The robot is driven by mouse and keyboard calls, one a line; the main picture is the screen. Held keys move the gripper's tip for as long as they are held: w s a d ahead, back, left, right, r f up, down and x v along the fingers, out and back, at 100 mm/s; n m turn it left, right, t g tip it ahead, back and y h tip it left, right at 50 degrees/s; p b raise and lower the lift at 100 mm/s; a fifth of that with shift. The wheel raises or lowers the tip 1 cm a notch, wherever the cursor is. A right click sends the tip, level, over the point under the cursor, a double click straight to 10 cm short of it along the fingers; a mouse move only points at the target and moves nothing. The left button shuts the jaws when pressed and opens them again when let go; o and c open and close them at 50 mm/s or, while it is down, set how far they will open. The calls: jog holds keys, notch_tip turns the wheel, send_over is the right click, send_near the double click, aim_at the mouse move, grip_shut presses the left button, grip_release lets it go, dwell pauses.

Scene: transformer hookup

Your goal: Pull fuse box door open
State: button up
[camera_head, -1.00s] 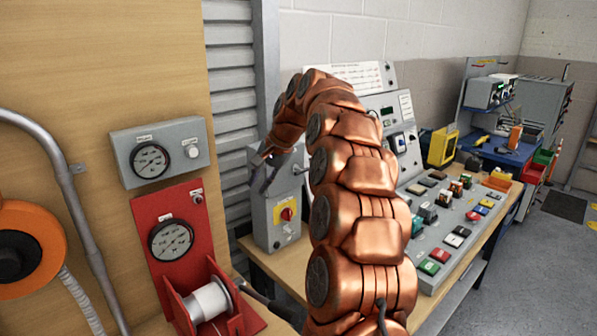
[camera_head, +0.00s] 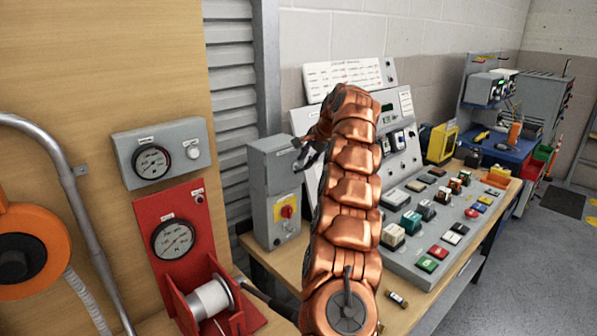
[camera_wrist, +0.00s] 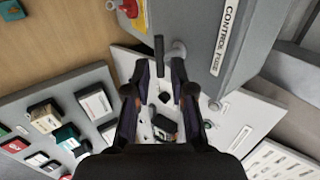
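The fuse box (camera_head: 272,190) is a grey box with a red rotary switch on a yellow plate (camera_head: 287,210). It stands on the bench left of my arm, and its door looks shut. In the wrist view its grey face (camera_wrist: 190,20) fills the upper right, with a "CONTROL FUSES" label (camera_wrist: 226,36) and a small round grey knob (camera_wrist: 178,49). My gripper (camera_wrist: 162,72) is open, its two dark fingers apart. A short dark bar (camera_wrist: 158,54) shows between and beyond the fingertips. In the head view my gripper (camera_head: 306,152) is at the box's upper right edge; contact cannot be told.
A sloped control panel (camera_head: 405,262) with several coloured buttons and blocks lies right of my arm. A white chart board (camera_head: 345,76) stands behind. A red gauge stand with a spool (camera_head: 210,300) is at the left. A small cylinder (camera_head: 397,299) lies on the bench front.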

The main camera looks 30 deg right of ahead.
aim_at(300, 170)
jog(key=p+x, duration=0.1)
jog(key=x, duration=0.5)
jog(key=shift+w+a+f+p, duration=0.1)
jog(key=shift+f+p, duration=0.3)
jog(key=shift+c, duration=0.3)
grip_shut()
